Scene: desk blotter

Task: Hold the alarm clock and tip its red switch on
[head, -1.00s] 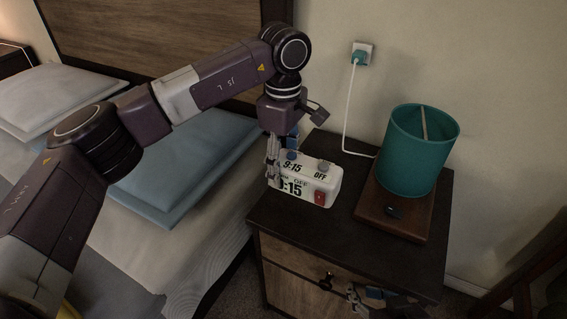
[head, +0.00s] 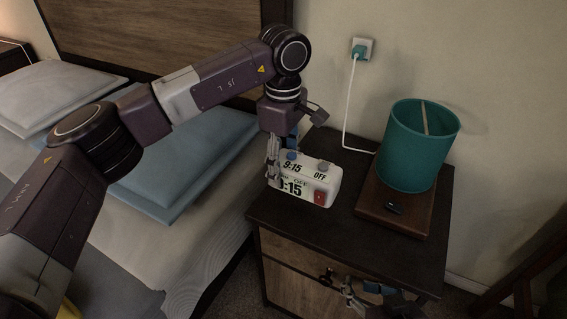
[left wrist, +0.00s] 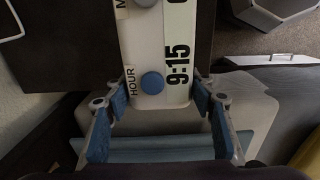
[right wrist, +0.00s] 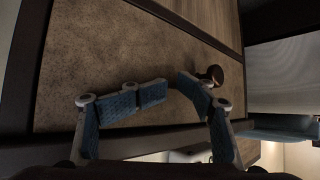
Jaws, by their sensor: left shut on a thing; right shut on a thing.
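The white alarm clock (head: 310,170) stands on the nightstand, showing 9:15 on its top and front. Its red switch (head: 320,197) is at the right end of the front, by the word OFF. My left gripper (head: 275,165) is shut on the clock's left end; in the left wrist view its fingers (left wrist: 155,105) flank the clock, near the blue HOUR button (left wrist: 152,83). My right gripper (head: 348,291) is low in front of the drawers, away from the clock. In the right wrist view its fingertips (right wrist: 171,88) are drawn close together; I see nothing between them.
The dark nightstand top (head: 350,238) is clear in front of the clock. A teal lamp (head: 418,150) on a wooden base stands to the right. A drawer knob (right wrist: 212,75) is close to my right fingers. The bed (head: 185,235) is on the left.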

